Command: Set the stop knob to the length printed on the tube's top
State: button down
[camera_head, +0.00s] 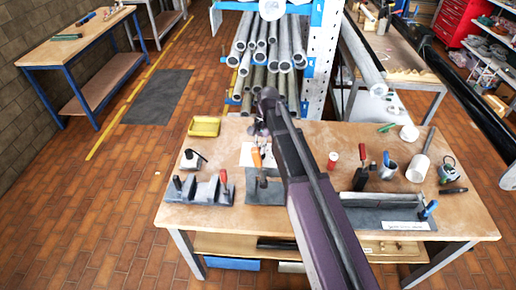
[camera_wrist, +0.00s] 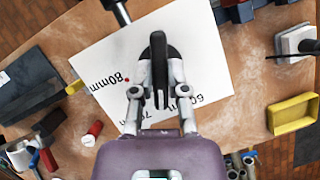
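A white sheet (camera_wrist: 205,45) printed with length marks lies on the workbench under my gripper (camera_wrist: 158,45). I read 80mm on the left and 60mm on the right; the 70 mark is partly covered. A small red dot sits beside the 80mm. The gripper's dark fingertips look closed together over the sheet; nothing shows clearly between them. In the head view my gripper (camera_head: 262,128) is above the sheet (camera_head: 246,157), close to an orange-handled upright piece (camera_head: 256,158). I cannot make out the stop knob for certain, nor a tube top with a readable length.
A yellow tray (camera_head: 204,127) and a grey fixture (camera_head: 207,191) are left on the bench. A red-and-white cylinder (camera_head: 333,160), a metal mug (camera_head: 388,171) and a dark fixture (camera_head: 375,212) with a blue-handled piece (camera_head: 428,210) are right. Pipes (camera_head: 268,60) are racked behind.

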jog(key=shift+n+h, duration=0.9)
jog(key=shift+n, duration=1.4)
jog(key=c, duration=0.6)
grip_release()
jog(key=shift+c, duration=0.2)
jog(key=shift+w, duration=0.15)
